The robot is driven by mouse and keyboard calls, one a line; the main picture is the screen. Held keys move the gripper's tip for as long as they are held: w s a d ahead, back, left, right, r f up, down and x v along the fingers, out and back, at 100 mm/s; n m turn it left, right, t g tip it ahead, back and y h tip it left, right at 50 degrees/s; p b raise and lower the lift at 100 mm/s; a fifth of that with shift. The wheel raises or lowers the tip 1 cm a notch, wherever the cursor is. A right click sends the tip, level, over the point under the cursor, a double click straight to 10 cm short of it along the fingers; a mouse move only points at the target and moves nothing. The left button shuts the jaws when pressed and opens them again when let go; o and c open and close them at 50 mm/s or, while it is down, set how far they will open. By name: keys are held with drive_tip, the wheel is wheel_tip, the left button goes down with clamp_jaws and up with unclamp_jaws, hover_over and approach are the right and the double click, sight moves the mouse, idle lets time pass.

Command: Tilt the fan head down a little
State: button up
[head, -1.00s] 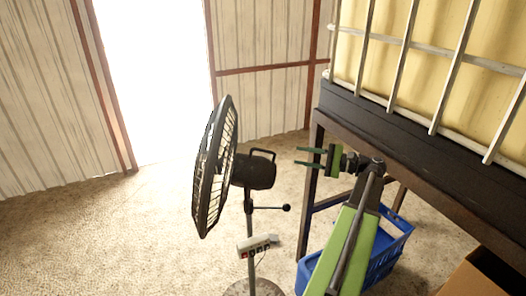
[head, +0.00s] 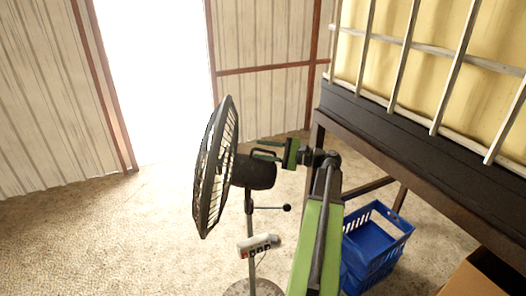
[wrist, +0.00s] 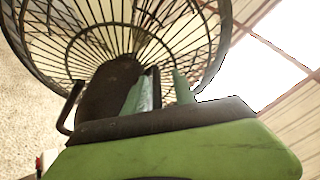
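The black fan head (head: 214,168) stands on a pole, with its round cage turned to the left and its motor housing (head: 254,173) at the back. A dark loop handle (head: 257,152) rises from the housing. My gripper (head: 266,149) is at this handle, above and behind the housing, with its green fingers pointing left. In the wrist view, the two fingers (wrist: 161,88) stand apart with a dark bar between them, seemingly one side of the handle; I cannot tell whether they touch it.
A small knob on a rod (head: 286,208) and a control box with buttons (head: 258,246) are on the fan pole. A blue crate (head: 376,240) stands under the dark rack (head: 400,145) at right. A cardboard box (head: 478,278) is at lower right. Floor left of the fan is clear.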

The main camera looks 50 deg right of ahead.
clamp_jaws()
drive_tip(key=shift+r, duration=0.1)
idle(1.2)
